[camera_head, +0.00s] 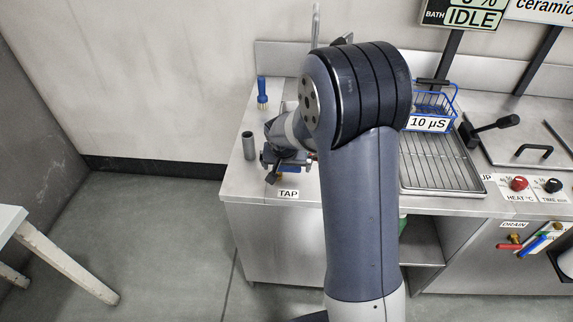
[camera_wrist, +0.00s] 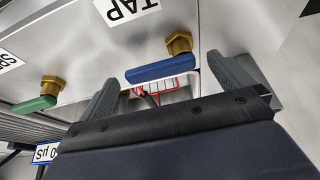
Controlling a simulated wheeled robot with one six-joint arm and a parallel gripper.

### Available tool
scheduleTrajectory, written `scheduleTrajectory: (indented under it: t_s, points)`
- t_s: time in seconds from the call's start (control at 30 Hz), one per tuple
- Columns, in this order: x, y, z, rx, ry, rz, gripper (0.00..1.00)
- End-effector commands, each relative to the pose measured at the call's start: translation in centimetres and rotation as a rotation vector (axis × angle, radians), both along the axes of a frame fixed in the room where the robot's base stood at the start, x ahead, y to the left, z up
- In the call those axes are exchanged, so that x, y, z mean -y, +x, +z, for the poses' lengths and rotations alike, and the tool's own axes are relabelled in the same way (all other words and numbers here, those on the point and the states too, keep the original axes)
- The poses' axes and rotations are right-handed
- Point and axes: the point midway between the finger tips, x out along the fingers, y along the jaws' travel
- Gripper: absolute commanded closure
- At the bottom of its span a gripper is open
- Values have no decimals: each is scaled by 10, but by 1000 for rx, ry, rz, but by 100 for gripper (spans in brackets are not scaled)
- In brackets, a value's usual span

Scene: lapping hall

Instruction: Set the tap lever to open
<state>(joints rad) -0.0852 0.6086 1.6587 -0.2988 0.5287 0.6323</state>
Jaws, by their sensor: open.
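The tap lever (camera_wrist: 160,70) is a blue handle on a brass fitting (camera_wrist: 179,44), below the upside-down TAP label (camera_wrist: 128,8) in the wrist view. The lever points left from the fitting, roughly along the label's edge. My gripper (camera_wrist: 172,88) is open, with one grey finger at each side of the lever's span and nothing held. I cannot tell whether the fingers touch the lever. In the head view my gripper (camera_head: 287,160) is above the TAP label (camera_head: 288,194) at the counter's front edge.
A green lever (camera_wrist: 36,104) on another brass fitting is to the left in the wrist view. On the counter stand a grey cylinder (camera_head: 249,145), a blue-handled brush (camera_head: 262,93) and a blue wire basket (camera_head: 433,101). A drain tray (camera_head: 440,165) lies to the right.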

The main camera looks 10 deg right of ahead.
Motion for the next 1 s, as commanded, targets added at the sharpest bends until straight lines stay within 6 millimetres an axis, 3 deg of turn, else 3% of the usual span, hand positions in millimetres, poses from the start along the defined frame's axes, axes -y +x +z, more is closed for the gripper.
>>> scheduleTrajectory:
  t_s: [0.2,0.9,1.0]
  points:
    - [0,0,0,0,0,0,3]
    - [0,0,0,0,0,1,60]
    - [0,0,0,0,0,1,64]
